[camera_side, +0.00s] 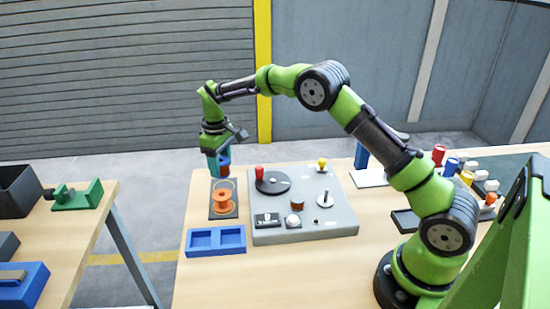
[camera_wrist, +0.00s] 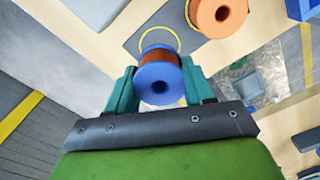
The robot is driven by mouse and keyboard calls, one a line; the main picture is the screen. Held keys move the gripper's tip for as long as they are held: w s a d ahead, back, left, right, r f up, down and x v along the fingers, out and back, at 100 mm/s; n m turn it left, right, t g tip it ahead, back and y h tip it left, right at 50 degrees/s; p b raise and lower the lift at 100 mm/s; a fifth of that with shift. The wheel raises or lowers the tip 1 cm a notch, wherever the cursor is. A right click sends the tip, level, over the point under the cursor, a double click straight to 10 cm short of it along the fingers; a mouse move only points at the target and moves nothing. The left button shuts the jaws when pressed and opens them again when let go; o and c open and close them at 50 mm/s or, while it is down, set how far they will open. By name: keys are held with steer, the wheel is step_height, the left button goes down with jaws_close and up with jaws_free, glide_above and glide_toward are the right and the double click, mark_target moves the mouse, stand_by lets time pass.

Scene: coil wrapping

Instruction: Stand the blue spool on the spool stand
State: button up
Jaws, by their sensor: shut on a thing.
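My gripper (camera_side: 217,167) is shut on the blue spool, which has blue flanges and a copper-brown winding. In the wrist view the blue spool (camera_wrist: 157,76) sits between the two teal fingers (camera_wrist: 160,88), one flange facing the camera. A dark plate (camera_side: 231,214), which looks like the spool stand, lies on the table below my gripper. An orange spool (camera_side: 223,200) stands on its near part. In the wrist view a yellow ring (camera_wrist: 159,29) marks the plate's other part, partly hidden by the held spool. The held spool is above the plate, apart from it.
Right of the plate is a grey fixture (camera_side: 335,213) with a dark disc, a red knob and a yellow knob. The table's left edge is close to the plate.

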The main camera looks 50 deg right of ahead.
mark_target(224, 187)
steer(key=shift+f, duration=2.35)
steer(key=shift+f, duration=0.1)
steer(key=o, duration=1)
steer(key=shift+f, duration=0.1)
